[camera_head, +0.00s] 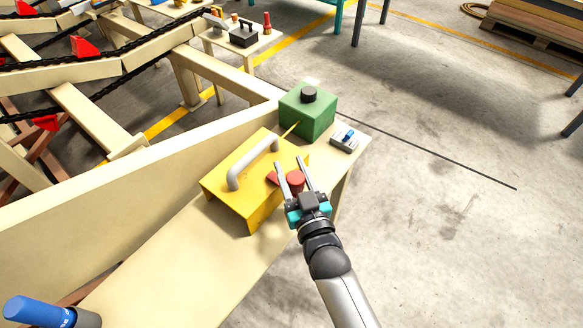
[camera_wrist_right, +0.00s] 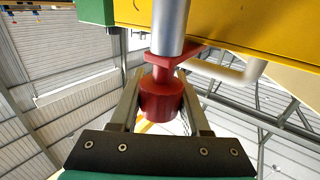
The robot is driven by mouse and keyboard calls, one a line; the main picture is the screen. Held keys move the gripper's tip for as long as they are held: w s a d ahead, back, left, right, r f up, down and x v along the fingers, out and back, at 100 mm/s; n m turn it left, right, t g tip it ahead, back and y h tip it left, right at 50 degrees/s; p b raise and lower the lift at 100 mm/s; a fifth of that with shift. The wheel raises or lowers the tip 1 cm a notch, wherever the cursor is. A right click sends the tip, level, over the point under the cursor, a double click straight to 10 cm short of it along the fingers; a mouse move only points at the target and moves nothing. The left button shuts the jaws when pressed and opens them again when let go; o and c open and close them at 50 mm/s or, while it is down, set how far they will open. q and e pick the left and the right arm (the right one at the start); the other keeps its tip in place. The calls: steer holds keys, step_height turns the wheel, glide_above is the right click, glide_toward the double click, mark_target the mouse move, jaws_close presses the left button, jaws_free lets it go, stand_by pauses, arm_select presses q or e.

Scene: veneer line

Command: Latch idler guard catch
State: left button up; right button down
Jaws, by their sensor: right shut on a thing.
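The yellow idler guard (camera_head: 232,185) with a grey bar handle (camera_head: 250,162) sits on the cream bench. The red catch (camera_head: 295,180) is at its right side, with a round knob. My right gripper (camera_head: 290,163) reaches over from the lower right, its fingers on either side of the knob and shut on it. In the wrist view the red knob (camera_wrist_right: 161,97) lies between the fingers, with a grey cylinder (camera_wrist_right: 170,25) and a red plate (camera_wrist_right: 188,55) by the yellow guard (camera_wrist_right: 240,25). Whether the catch is engaged cannot be told. My left gripper is out of view.
A green box (camera_head: 306,115) with a black knob stands just behind the guard. A small grey device with a blue part (camera_head: 346,138) lies right of it. A blue cylinder (camera_head: 38,312) is at the lower left. Concrete floor to the right is open.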

steer(key=shift+c, duration=1.9)
jaws_free()
steer(key=shift+r, duration=0.1)
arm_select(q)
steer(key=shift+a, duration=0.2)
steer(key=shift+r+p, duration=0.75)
arm_select(e)
steer(key=v, duration=1.5)
steer(key=shift+s, duration=0.1)
